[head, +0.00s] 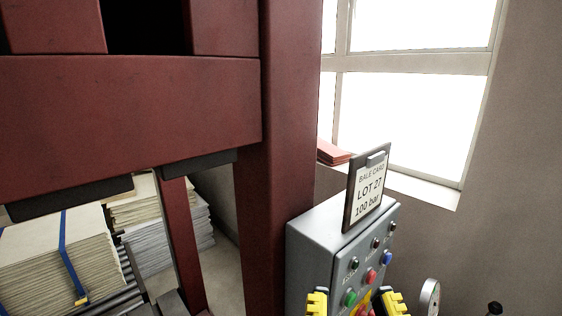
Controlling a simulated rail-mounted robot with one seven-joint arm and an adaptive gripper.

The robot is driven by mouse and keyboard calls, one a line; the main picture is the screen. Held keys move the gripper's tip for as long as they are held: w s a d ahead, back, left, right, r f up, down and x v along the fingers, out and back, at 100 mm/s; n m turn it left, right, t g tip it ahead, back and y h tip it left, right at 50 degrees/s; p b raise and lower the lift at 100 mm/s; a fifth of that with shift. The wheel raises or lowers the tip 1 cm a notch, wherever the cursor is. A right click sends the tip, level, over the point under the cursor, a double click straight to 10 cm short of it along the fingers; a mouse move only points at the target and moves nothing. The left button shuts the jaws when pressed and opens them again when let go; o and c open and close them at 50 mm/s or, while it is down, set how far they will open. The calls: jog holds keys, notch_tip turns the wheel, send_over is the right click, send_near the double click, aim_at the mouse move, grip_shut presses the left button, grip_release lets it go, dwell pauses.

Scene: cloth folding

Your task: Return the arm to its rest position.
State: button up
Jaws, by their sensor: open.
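My gripper (353,303) shows at the bottom edge of the head view, with only its two yellow and black fingertips in sight. The fingertips are wide apart, with nothing seen between them. They appear in front of the lower part of a grey control box (310,242) with coloured buttons; I cannot tell how far from it they are. The rest of my arm is out of view. No cloth held by the gripper is seen.
A dark red press frame (130,115) fills the left and centre. Under it are stacked sheets (30,255) with a blue strap (66,255) and rollers. A clipboard card (368,190) reading LOT 27 stands on the box. A round gauge (430,296) is at lower right, before a bare wall.

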notch_tip(320, 180, up, 21)
jog(key=p, duration=1.7)
jog(key=shift+r+p, duration=0.15)
jog(key=shift+p, duration=0.2)
